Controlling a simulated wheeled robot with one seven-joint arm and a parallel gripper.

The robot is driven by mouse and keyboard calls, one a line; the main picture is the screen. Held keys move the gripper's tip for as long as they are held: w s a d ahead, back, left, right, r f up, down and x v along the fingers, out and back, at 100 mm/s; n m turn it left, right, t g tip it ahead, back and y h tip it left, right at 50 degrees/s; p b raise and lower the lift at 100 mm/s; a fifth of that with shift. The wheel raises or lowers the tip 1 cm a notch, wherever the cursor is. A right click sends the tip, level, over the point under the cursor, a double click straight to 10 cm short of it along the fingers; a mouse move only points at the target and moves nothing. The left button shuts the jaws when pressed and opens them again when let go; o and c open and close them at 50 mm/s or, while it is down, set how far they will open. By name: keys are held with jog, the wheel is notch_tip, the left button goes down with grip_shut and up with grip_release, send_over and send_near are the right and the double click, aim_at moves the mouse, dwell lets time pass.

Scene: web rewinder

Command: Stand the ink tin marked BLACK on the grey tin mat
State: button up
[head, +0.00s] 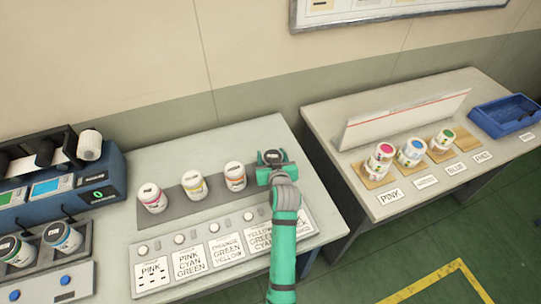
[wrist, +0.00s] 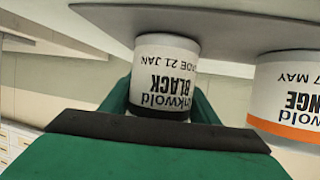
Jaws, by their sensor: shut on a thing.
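The ink tin marked BLACK (wrist: 165,75) is between the jaws of my gripper (head: 274,158), which is shut on it. The wrist view is upside down, with the tin's label inverted and its base toward the top. The tin looks upright. In the head view its dark top (head: 271,155) shows between the green jaws at the right end of the grey tin mat (head: 217,190). The tin's base overlaps the mat in the wrist view (wrist: 230,20); I cannot tell whether it touches or hovers just above.
An orange-banded tin (head: 235,176) stands close to the left of my gripper, with a yellow-banded tin (head: 194,186) and a red-banded tin (head: 152,198) further left. A sloped label panel (head: 225,250) lies in front. A second table (head: 400,120) with several tins stands right.

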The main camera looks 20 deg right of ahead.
jog(key=shift+d, duration=0.1)
jog(key=o, duration=1.3)
jog(key=shift+f, duration=0.1)
jog(key=shift+o, duration=0.6)
jog(key=shift+w, duration=0.1)
jog(key=shift+w, duration=0.1)
jog(key=v, duration=1.2)
jog(key=shift+r, duration=0.2)
